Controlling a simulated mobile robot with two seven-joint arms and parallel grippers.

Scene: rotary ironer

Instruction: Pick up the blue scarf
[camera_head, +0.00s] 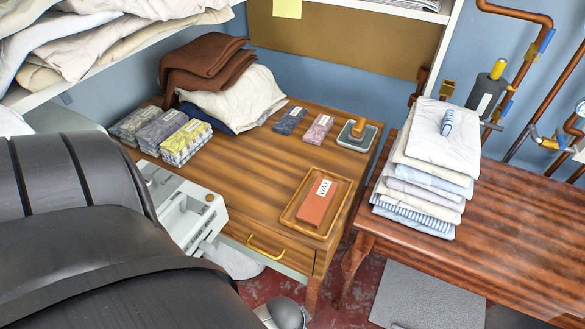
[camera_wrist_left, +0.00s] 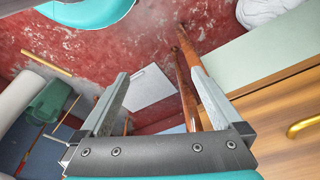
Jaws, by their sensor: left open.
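A small folded blue cloth with a white label (camera_head: 290,120), which looks like the blue scarf, lies flat toward the back of the wooden table (camera_head: 262,150) in the head view. A similar pink folded cloth (camera_head: 318,129) lies just to its right. In the left wrist view my left gripper (camera_wrist_left: 161,76) is open and empty, with its fingers wide apart over the red floor. No scarf shows between them. My left gripper cannot be made out in the head view, and my right gripper is in neither view.
Folded stacks (camera_head: 162,131) and piled brown cloths (camera_head: 205,62) stand left of the blue cloth. A wax tray (camera_head: 291,209) sits near the table's front edge. A linen stack (camera_head: 424,165) stands on the right table (camera_head: 520,230). Wood between cloths and tray is clear.

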